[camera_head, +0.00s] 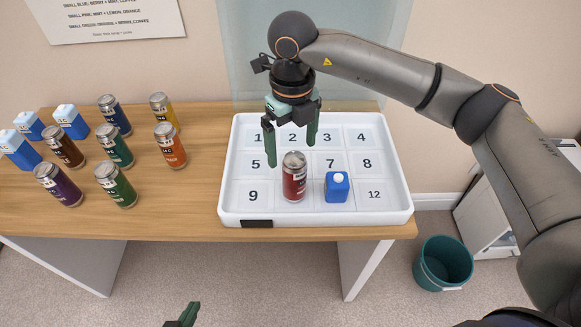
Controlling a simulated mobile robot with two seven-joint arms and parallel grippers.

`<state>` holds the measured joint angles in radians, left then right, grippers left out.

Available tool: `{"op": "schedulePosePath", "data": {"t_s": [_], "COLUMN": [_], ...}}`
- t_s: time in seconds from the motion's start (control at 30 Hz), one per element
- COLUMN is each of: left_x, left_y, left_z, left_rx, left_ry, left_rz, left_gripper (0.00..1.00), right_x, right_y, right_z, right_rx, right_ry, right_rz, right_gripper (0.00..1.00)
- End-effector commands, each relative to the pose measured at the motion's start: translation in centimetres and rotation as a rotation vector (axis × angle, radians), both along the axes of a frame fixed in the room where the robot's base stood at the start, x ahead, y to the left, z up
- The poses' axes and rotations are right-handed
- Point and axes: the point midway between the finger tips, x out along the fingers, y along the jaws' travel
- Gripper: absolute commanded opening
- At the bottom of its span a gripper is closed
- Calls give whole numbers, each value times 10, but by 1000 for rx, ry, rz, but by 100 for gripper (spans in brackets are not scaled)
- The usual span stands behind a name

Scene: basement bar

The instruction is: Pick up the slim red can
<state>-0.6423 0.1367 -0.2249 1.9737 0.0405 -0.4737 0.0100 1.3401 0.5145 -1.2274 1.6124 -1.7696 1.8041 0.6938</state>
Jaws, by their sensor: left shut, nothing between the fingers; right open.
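A dark red can (294,178) stands upright in the bottom row of the white tray (400,212), right of cell 9; it hides its cell's number. My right gripper (291,154) comes down from above with its green fingers open. My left gripper (186,315) shows only a green fingertip at the bottom edge, shut and empty, away from the table.
A small blue carton (337,190) with a white cap stands right beside the red can. Several cans and blue-white cartons stand on the wooden table (190,222) at left. A teal bin (443,262) is on the floor at right. The tray's top rows look empty.

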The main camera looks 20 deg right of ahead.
Motion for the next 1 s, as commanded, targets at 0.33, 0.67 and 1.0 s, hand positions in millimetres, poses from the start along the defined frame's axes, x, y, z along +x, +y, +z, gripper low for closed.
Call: {"op": "schedulePosePath", "data": {"t_s": [0.33,0.67,1.0], "left_x": [-8,-7,-5], "left_y": [0,1,2], "left_z": [-7,-4,-3], "left_rx": [4,3,4], "left_ry": [22,16,11], "left_rz": [-2,-1,2], "left_gripper": [0,0,0], "right_x": [-1,5,5], "right_y": [0,-7,-6], "right_z": [-56,-93,-112], "right_rx": [1,1,2], "right_ry": [4,6,2], "right_rz": [2,0,2], "right_gripper": [100,100,100]}}
